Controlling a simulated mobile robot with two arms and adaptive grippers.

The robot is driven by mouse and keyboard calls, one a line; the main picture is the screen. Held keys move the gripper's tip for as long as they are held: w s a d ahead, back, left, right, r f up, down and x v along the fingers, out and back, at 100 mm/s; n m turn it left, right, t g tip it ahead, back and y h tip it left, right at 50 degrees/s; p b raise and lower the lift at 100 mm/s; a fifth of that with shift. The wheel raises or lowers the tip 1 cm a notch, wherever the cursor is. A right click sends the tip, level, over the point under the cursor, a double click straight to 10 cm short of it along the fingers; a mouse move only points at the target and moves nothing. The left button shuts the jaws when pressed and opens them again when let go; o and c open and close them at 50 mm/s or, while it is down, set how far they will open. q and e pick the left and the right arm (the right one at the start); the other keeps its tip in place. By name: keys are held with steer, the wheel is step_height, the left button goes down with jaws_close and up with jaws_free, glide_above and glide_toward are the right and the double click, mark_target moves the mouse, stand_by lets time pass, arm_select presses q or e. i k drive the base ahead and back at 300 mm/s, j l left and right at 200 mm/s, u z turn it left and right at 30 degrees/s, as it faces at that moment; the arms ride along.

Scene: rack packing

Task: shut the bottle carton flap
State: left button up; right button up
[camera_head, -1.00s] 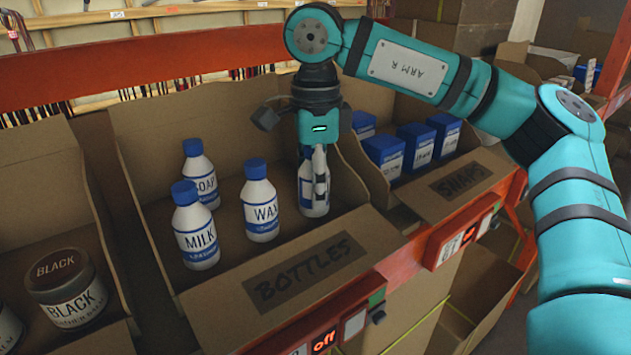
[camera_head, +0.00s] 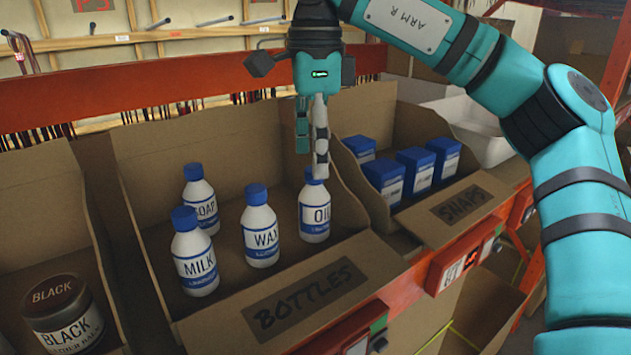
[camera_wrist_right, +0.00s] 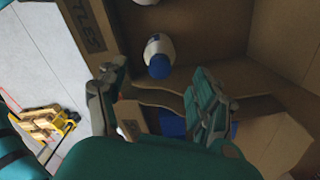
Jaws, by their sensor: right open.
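The bottle carton (camera_head: 309,301), marked BOTTLES, stands open on the rack. Inside it are the SOAP bottle (camera_head: 201,204), the MILK bottle (camera_head: 194,256), the WAX bottle (camera_head: 260,231) and the OIL bottle (camera_head: 315,212), all upright with blue caps. A tall cardboard panel (camera_head: 215,140) rises at the carton's back; I cannot tell whether it is the flap. My right gripper (camera_head: 311,165) is open and empty, pointing down just above the OIL bottle. In the right wrist view its fingers (camera_wrist_right: 160,105) are apart, with a bottle cap (camera_wrist_right: 160,67) beyond them. My left gripper is not in view.
A red rack beam (camera_head: 130,90) runs behind the cartons.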

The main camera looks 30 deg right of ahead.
mark_target(271, 317)
steer(key=k, duration=1.5)
